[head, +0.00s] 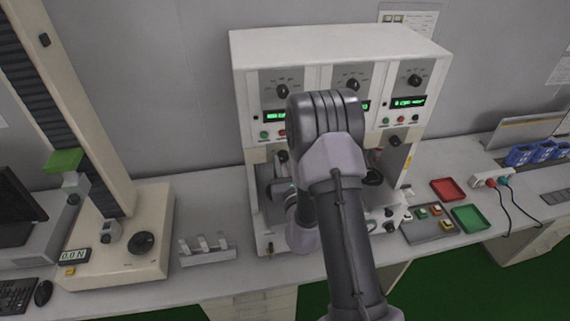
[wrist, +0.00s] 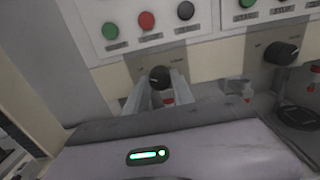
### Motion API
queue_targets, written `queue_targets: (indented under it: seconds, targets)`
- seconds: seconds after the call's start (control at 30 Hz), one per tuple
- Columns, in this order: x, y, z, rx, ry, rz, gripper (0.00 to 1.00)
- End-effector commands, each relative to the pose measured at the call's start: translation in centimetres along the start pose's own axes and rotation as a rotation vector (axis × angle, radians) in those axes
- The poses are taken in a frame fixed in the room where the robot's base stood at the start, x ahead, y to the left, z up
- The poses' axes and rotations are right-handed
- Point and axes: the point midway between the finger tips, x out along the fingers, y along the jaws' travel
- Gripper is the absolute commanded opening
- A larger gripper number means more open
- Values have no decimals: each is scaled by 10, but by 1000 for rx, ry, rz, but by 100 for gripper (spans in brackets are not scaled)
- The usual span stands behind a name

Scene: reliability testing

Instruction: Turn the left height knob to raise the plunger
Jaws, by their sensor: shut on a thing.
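The left height knob (wrist: 159,76) is a round black knob on the cream strip below the green, red and black buttons in the wrist view. My gripper (wrist: 158,84) is shut on it, with one grey finger on each side. In the head view a dark knob (head: 282,156) shows at the left of the white test machine (head: 340,45). My arm hides most of the machine's left and middle bays, and the fingertips cannot be made out there.
Another black knob (wrist: 282,53) sits to the right in the wrist view. A force stand (head: 115,250) stands left of the machine, with a small grey rack (head: 207,255) between. Red (head: 448,190) and green (head: 470,218) trays lie to the right.

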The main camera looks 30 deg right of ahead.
Motion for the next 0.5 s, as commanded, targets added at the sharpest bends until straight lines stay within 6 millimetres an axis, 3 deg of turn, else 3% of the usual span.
queue_targets:
  seconds: [0.43, 0.47, 0.5]
  targets:
    - [1, 0, 3, -8, -6, -1, 0]
    - [1, 0, 3, -8, -6, -1, 31]
    - [1, 0, 2, -8, -6, -1, 39]
